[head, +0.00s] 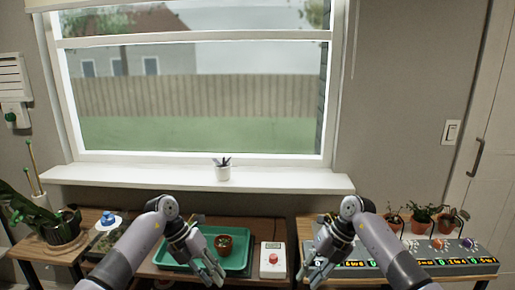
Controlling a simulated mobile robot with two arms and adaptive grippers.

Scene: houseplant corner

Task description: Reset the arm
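My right gripper (313,279) points down at the left end of the grey console on the right table. Its fingers are small and partly overlap the console, so I cannot tell whether they are open or shut.
A white box with a red knob (272,262) stands right of the tray. Several potted plants (424,217) stand behind the grey console (455,258). A large plant (60,228) and a blue-topped item (108,219) are at left.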

